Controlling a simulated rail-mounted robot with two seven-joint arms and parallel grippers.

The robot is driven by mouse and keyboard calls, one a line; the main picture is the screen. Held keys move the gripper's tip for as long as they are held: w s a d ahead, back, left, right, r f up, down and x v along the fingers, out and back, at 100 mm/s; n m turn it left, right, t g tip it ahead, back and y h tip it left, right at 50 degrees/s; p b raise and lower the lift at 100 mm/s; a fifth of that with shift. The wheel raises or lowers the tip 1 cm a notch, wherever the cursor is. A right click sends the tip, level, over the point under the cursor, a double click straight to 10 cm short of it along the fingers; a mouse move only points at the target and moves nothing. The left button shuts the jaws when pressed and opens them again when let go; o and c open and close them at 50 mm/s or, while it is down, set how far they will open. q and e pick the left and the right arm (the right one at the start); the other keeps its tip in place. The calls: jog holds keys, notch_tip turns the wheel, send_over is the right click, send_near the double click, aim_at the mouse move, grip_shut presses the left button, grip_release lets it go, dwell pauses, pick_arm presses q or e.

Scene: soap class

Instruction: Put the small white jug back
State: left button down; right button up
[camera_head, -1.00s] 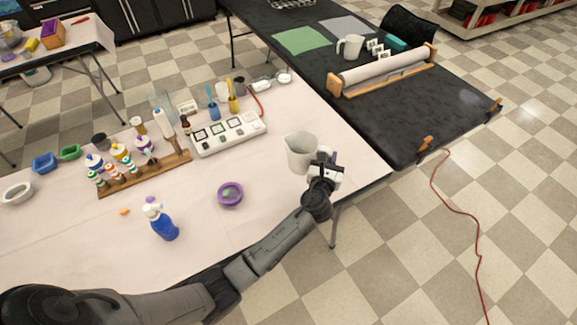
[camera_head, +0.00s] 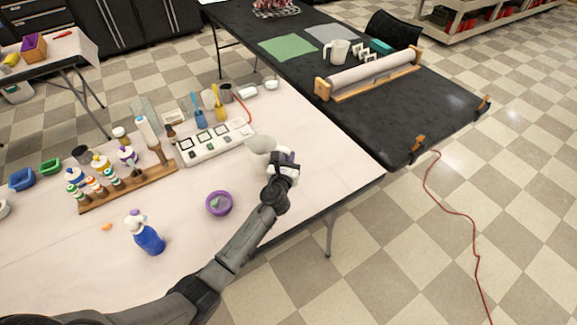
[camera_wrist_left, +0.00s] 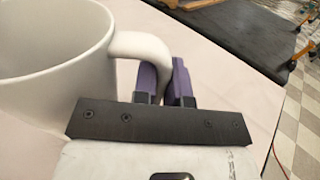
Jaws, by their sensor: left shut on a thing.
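A white jug (camera_head: 261,147) is held at the right-hand side of the white hotplate unit, over the pale table (camera_head: 330,160). My left gripper (camera_head: 283,164) is at its right side. In the left wrist view, the purple-padded fingers (camera_wrist_left: 167,80) are shut on the handle of the jug (camera_wrist_left: 45,80). The jug looks close to upright, its open rim facing up. I cannot tell whether its base touches the table. Another white jug (camera_head: 336,52) stands on the black table (camera_head: 440,110). My right gripper is not in view.
The white hotplate unit (camera_head: 214,142) is just left of the held jug. A wooden bottle rack (camera_head: 130,188) is at left. The table's right corner is clear.

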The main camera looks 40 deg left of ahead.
pick_arm(q)
jog(key=shift+f+b, duration=1.2)
jog(key=shift+f, duration=0.65)
jog(key=shift+f, duration=0.2)
jog(key=c, duration=1.2)
grip_release()
jog(key=shift+o, duration=0.2)
